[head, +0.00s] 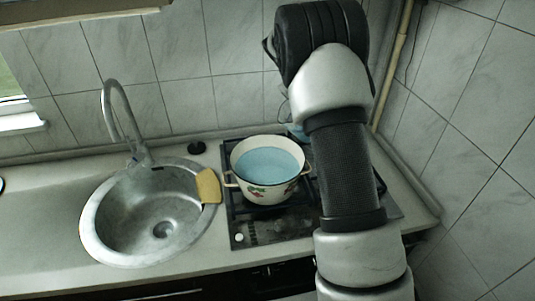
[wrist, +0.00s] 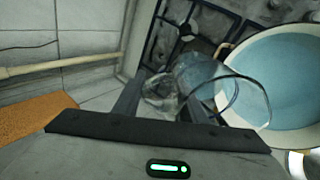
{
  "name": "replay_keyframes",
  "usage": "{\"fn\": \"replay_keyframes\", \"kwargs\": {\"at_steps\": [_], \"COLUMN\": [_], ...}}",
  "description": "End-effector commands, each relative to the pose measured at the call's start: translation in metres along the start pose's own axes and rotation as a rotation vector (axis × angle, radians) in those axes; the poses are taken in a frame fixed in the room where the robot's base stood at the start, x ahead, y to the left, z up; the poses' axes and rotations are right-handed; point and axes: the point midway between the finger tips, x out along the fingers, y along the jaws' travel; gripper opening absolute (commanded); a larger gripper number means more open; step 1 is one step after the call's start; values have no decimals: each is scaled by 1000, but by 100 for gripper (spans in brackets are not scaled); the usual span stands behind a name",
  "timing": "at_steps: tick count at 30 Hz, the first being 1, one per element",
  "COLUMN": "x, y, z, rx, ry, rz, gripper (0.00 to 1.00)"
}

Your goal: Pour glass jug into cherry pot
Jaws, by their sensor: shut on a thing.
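The cherry pot (head: 268,171) is cream enamel with cherry decoration and two side handles, standing on the stove. A flat light blue surface shows inside it; I cannot tell liquid from enamel. In the wrist view the pot (wrist: 275,75) is at the right. My gripper (wrist: 162,102) is shut on the clear glass jug (wrist: 190,78). The jug is beside the pot, its looped outline reaching in front of the pot's rim. Its tilt and contents are unclear. In the head view my arm hides the gripper and most of the jug; a bit of glass shows behind the pot.
The black stove (head: 270,230) has grates around the pot. A round metal sink (head: 150,215) with a tall faucet (head: 122,115) is at left, with a yellow sponge (head: 208,186) on its rim. A pipe (head: 395,65) runs up the tiled corner.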

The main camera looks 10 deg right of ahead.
Motion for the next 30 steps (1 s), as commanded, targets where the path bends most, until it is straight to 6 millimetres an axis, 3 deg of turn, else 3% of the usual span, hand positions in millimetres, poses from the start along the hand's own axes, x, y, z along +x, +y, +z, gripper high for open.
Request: {"fn": "replay_keyframes", "kwargs": {"at_steps": [8, 15, 30], "x": [23, 52, 57], "y": [21, 18, 21], "z": [-1, -1, -2], "rx": [8, 3, -3], "ry": [-3, -7, -10], "rz": [-245, -450, -604], "gripper": [0, 0, 0]}}
